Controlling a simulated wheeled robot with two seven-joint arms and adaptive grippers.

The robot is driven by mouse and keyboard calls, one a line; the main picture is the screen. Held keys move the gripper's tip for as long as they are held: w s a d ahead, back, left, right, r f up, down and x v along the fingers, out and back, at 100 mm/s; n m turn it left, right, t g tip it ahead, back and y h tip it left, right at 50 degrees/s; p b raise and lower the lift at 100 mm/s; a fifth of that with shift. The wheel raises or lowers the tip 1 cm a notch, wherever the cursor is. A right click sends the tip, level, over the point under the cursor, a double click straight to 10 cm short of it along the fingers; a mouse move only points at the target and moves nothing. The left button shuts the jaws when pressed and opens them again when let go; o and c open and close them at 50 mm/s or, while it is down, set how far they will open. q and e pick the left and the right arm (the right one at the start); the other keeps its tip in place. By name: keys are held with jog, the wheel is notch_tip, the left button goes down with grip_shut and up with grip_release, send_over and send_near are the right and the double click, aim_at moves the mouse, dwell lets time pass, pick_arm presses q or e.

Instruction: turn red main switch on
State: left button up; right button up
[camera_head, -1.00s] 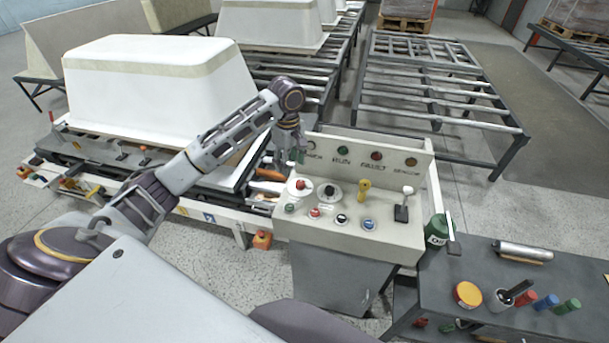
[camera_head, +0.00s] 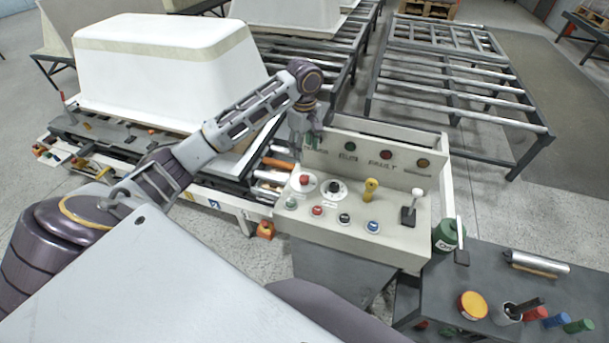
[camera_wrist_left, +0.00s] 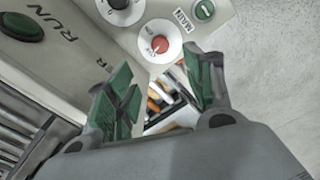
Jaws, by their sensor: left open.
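The red main switch (camera_head: 304,181) is a red knob on a round white plate at the left end of the control panel (camera_head: 400,237). In the left wrist view the red knob (camera_wrist_left: 160,44) shows beyond the fingertips, near a "MAIN" label. My left gripper (camera_head: 304,143) hangs above and behind the switch, beside the upright back board. In the left wrist view its green-padded fingers (camera_wrist_left: 160,85) are apart with nothing between them, and the knob is not touched. My right gripper is not in view.
Beside the switch sits a black knob (camera_head: 333,187), with a yellow key switch (camera_head: 370,188) and a joystick (camera_head: 411,211) further right. Coloured buttons line the front. A low lettered board (camera_head: 380,155) rises at the panel's back. White tub shells (camera_head: 170,75) stand on the left.

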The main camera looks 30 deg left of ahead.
aim_at(304, 177)
pick_arm(q)
notch_tip(304, 177, down, 14)
jog(key=shift+r+p, duration=0.1)
jog(key=shift+p, duration=0.75)
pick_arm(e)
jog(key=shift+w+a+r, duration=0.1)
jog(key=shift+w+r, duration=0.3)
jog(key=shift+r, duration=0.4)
pick_arm(q)
jog(key=c, duration=1)
jog(key=shift+c, duration=0.2)
